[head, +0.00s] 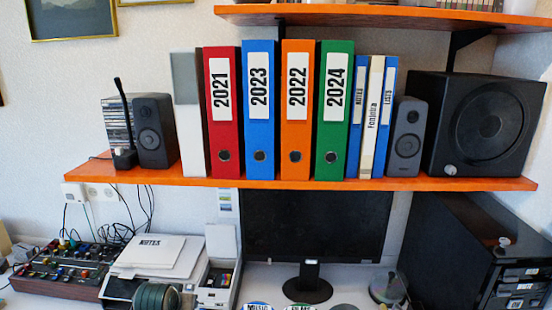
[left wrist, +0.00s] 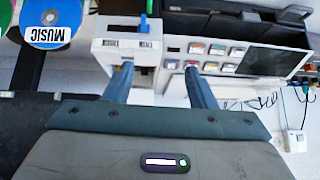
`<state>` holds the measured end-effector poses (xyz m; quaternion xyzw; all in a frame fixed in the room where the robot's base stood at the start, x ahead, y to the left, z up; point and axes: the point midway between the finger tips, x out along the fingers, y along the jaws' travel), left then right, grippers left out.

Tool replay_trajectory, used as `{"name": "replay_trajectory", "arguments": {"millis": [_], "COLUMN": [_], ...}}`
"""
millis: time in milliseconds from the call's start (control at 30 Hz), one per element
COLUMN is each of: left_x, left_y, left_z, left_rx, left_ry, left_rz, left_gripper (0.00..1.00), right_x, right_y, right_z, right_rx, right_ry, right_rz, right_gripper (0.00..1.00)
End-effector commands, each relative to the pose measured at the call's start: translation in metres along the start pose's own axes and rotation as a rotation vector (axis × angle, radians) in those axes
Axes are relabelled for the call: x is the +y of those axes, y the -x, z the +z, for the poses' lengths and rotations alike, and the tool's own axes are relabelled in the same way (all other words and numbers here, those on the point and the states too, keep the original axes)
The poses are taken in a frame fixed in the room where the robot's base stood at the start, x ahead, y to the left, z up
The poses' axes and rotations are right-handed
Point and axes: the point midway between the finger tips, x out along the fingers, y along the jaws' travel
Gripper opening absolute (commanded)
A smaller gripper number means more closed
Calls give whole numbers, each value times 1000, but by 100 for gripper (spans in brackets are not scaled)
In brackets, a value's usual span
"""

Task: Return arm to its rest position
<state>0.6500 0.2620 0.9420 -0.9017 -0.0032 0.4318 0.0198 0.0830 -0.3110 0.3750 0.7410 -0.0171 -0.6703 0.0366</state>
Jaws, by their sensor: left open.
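My left gripper (left wrist: 158,70) shows in the left wrist view, its two fingers spread wide with nothing held between them. Beyond the fingertips is a white device (left wrist: 112,52); I cannot tell the gap to it. A blue disc labelled MUSIC (left wrist: 52,20) lies at the upper left of that view, upside down in the picture, clear of the fingers. In the head view only the top edge of the MUSIC disc (head: 258,307) shows, with a green-edged disc (head: 302,307) to its right. Neither gripper can be made out in the head view. My right gripper is in neither view.
An orange shelf (head: 300,184) carries binders and speakers above the desk. A monitor (head: 315,225) stands below it. A printer-like unit (head: 155,262) and a mixer (head: 65,268) fill the left side. A black cabinet (head: 475,260) stands right. Cables (left wrist: 265,103) hang at right in the wrist view.

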Motion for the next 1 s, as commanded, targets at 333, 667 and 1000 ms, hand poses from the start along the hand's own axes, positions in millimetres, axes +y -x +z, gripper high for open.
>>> {"name": "replay_trajectory", "arguments": {"millis": [333,667,1000], "left_x": [-4,-3,-2], "left_y": [60,127,176], "left_z": [198,291,336], "left_rx": [-182,-287,-351], "left_ry": [-34,-59,-75], "left_rz": [-25,-30,-28], "left_gripper": [51,51,51], "right_x": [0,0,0], "right_y": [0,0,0], "right_z": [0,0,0], "right_rx": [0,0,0], "right_ry": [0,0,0], "right_rz": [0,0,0], "right_gripper": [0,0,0]}}
